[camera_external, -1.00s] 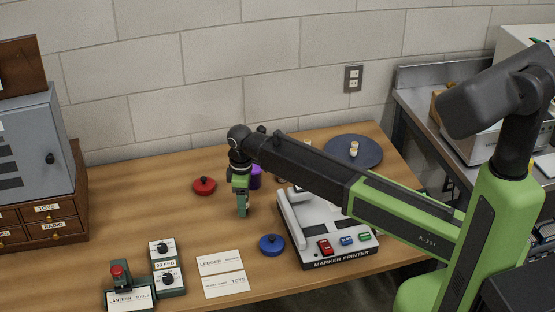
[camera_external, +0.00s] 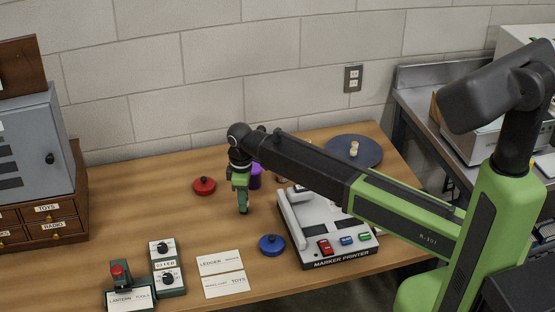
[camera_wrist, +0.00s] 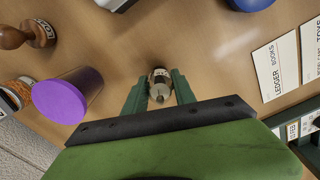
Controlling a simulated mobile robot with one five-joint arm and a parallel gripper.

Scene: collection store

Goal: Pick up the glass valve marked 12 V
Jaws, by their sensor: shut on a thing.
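My gripper (camera_external: 242,208) points down at the wooden table (camera_external: 130,215), near its middle. In the wrist view my gripper (camera_wrist: 160,88) has its two green fingers on either side of a small glass valve (camera_wrist: 159,84), and it is shut on it. The valve has a pale, pointed top and a dark part with a light label; I cannot read the marking. The valve is hidden by the fingers in the external view. Whether it touches the table is unclear.
A purple-lidded jar (camera_wrist: 60,100) stands close by, with a wooden stamp (camera_wrist: 30,34) near it. A red lid (camera_external: 204,186), a blue lid (camera_external: 271,245) and the marker printer (camera_external: 335,255) surround my gripper. Cards (camera_external: 222,275) lie in front.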

